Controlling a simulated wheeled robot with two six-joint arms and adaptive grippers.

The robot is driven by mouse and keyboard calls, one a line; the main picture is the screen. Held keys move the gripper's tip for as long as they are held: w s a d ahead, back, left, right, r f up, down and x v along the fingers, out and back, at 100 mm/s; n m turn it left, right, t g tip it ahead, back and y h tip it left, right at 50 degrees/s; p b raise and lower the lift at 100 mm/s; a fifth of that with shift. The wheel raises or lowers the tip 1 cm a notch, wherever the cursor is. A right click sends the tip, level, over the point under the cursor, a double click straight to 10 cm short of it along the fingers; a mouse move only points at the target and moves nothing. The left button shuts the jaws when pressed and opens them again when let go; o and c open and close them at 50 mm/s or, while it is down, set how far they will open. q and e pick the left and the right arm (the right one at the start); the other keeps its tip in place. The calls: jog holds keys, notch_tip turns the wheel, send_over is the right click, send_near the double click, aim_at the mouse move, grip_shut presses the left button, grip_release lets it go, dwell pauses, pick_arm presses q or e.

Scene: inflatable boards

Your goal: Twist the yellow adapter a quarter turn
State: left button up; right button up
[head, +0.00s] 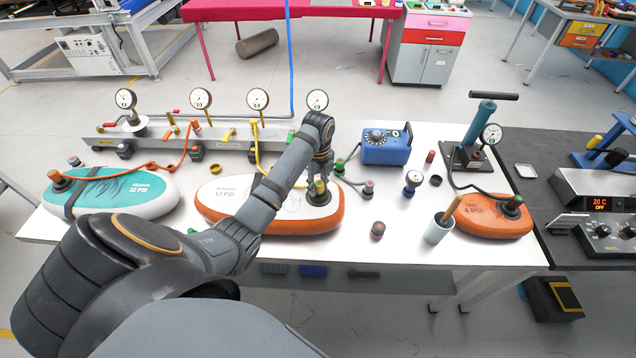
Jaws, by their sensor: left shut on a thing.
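The white and orange board (230,205) marked 13 PSI lies flat on the white table. A dark valve fitting (319,198) stands at its right end, with a small yellow adapter (318,184) on top. My left gripper (320,176) points down over this fitting and is shut on the yellow adapter. The fingers hide much of the adapter, so its turn angle is hard to tell. A yellow hose (262,152) runs from the manifold behind toward this end of the board and passes partly behind my arm. My right gripper is not in view.
A manifold (225,141) with several gauges stands behind the board. A teal board (140,192) lies left and a small orange board (485,215) right. A blue pump box (386,150), a cup (438,230) and loose fittings stand right of the gripper.

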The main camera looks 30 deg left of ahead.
pick_arm(q)
jog(key=o, duration=1.1)
jog(key=shift+o, duration=0.2)
